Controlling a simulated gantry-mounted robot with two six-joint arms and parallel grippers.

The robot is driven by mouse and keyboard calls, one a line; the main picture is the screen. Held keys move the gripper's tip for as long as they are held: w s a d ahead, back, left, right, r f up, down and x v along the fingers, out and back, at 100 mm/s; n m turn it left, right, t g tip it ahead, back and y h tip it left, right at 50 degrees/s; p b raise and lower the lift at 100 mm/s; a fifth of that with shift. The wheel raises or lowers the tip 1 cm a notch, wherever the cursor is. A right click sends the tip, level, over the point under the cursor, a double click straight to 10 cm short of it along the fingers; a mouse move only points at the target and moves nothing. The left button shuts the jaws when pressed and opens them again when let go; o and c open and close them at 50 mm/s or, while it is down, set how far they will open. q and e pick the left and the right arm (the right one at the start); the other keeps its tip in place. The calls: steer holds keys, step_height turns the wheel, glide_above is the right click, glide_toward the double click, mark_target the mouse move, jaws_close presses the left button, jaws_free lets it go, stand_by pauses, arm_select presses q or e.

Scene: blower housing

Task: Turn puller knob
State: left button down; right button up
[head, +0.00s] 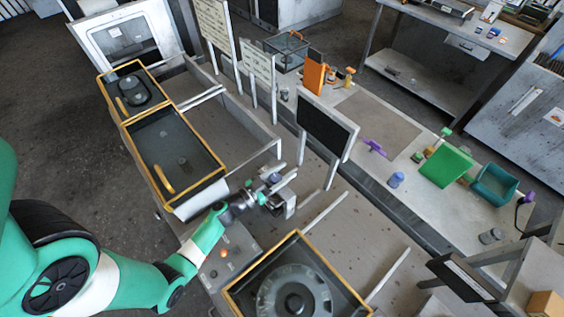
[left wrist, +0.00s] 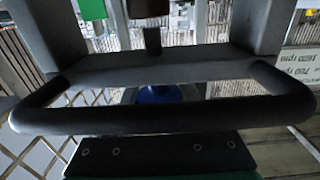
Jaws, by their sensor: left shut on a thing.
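My left gripper (head: 284,193) reaches in from the left over the grey workbench, near the right end of the orange-rimmed bins. It is shut on a small blue, rounded part, which looks like the puller knob (head: 276,178). In the left wrist view a blue part (left wrist: 158,94) shows behind a dark bar, between the grey gripper parts; most of it is hidden. Its turn angle cannot be told. My right gripper is not in view.
A dark round housing sits in an orange-rimmed crate (head: 239,291) at the bottom. Orange-rimmed bins (head: 214,152) stand left of the gripper. A black panel (head: 326,131) stands upright behind it. A green box (head: 447,166) and teal bin (head: 494,184) sit right. Bench space right of the gripper is mostly clear.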

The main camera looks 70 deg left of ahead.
arm_select(q)
steer(key=shift+r+m+h+p, duration=0.2)
steer(key=shift+m+h+p, duration=0.5)
steer(key=shift+h, duration=0.5)
steer(key=m+h, duration=0.1)
steer(key=h, duration=0.1)
steer(key=shift+d+f+m+t+h, duration=0.2)
steer(key=shift+d+m+t+h, duration=0.1)
steer(key=shift+m, duration=0.1)
steer(key=shift+d+m+h, duration=0.3)
steer(key=shift+m+h, duration=0.5)
steer(key=shift+h, duration=0.4)
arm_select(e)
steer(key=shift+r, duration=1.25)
arm_select(q)
steer(key=shift+d, duration=0.1)
steer(key=shift+c, duration=1.8)
jaws_free()
steer(key=s+a, duration=0.1)
steer(key=s, duration=0.6)
steer(key=shift+s+a, duration=0.15)
steer(key=shift+s, duration=0.05)
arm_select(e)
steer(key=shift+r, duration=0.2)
